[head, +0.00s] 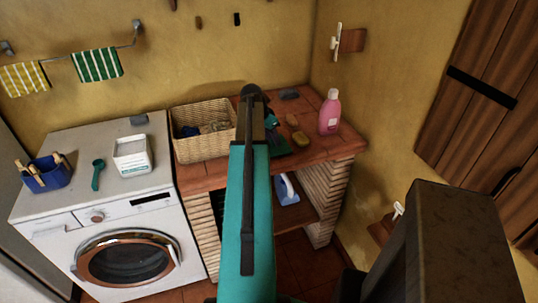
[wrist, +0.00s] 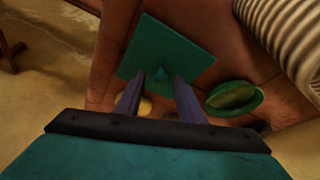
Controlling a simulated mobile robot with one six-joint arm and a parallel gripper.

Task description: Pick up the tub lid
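The tub lid (wrist: 190,45) is a flat teal square with a small knob at its middle, lying on the red-tiled counter. In the head view only a dark teal part of the lid (head: 279,146) shows, beside my arm. My gripper (wrist: 160,78) is over the lid, its two fingers apart with the knob showing between their tips. I cannot tell whether the fingers touch the knob or the lid. In the head view my arm hides the fingertips.
A green oval dish (wrist: 238,97) lies close to the lid. A pink bottle (head: 329,112), a yellow sponge (head: 300,138) and a wicker basket (head: 203,147) stand near. A white tub (head: 132,157) and a teal scoop (head: 97,176) are on the washing machine (head: 70,150).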

